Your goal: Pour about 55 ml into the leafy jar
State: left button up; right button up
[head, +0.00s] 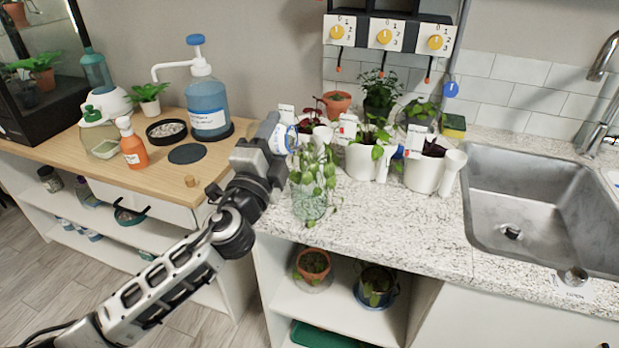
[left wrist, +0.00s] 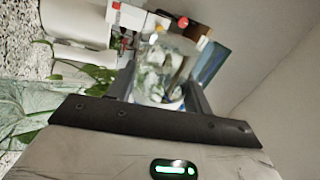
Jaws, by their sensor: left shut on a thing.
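The leafy jar (head: 310,203) is clear glass with green trailing leaves and stands at the counter's front left edge. In the left wrist view its glass and leaves (left wrist: 35,110) show at the left. My left gripper (head: 272,138) is just behind and above the jar, to its left. It is shut on a small clear container (left wrist: 165,72), which shows between the fingers in the left wrist view. In the head view the container (head: 291,138) is mostly hidden by the gripper and leaves. Its liquid level cannot be told. My right gripper is out of view.
White pots (head: 422,175) with plants and tags stand close right of the jar. A blue pump bottle (head: 207,105), an orange spray bottle (head: 132,148) and a black dish (head: 166,131) stand on the wooden top. A sink (head: 530,205) is at right. The granite front (head: 400,235) is clear.

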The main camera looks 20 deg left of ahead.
pick_arm(q)
jog(key=shift+a+r+m, duration=0.15)
jog(key=shift+a+m, duration=0.25)
jog(key=shift+r+m+h+p, duration=0.15)
jog(key=shift+m+h+p, duration=0.25)
jog(key=shift+m, duration=0.1)
jog(key=shift+d+f+m+b, duration=0.1)
jog(key=shift+f+m+b, duration=0.45)
jog(key=shift+f+m, duration=0.1)
dwell(0.4)
